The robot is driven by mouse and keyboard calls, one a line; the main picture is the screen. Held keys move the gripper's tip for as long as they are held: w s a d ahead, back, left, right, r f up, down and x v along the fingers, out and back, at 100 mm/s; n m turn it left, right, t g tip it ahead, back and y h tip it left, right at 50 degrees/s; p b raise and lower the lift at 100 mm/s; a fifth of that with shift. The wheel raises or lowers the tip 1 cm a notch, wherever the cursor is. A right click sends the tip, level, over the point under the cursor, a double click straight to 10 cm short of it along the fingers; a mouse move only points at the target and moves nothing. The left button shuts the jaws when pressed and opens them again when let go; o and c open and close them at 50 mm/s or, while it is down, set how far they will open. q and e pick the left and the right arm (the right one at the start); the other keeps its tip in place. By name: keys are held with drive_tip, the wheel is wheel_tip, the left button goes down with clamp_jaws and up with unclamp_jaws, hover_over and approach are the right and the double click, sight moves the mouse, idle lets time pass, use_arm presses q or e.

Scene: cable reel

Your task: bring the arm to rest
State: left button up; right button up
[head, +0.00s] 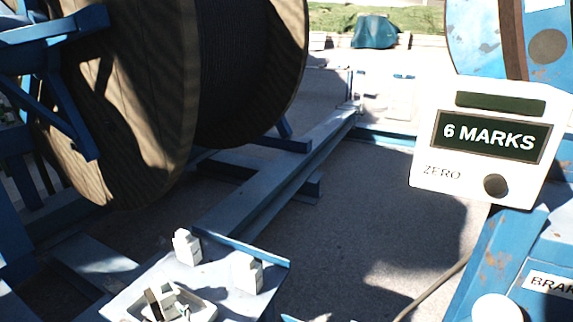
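Neither of my grippers shows in the head view, and no arm of mine can be made out. A large cable reel (125,95) with wooden flanges and dark cable (235,70) wound on it stands at the upper left in a blue frame (265,185). A white counter box (480,185) at the right reads "6 MARKS", with "ZERO" beside a round dark button (495,186).
A blue housing labelled "BRA..." (545,284), cut off, is at the lower right beside a white knob (496,309). Bare concrete (370,220) lies between.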

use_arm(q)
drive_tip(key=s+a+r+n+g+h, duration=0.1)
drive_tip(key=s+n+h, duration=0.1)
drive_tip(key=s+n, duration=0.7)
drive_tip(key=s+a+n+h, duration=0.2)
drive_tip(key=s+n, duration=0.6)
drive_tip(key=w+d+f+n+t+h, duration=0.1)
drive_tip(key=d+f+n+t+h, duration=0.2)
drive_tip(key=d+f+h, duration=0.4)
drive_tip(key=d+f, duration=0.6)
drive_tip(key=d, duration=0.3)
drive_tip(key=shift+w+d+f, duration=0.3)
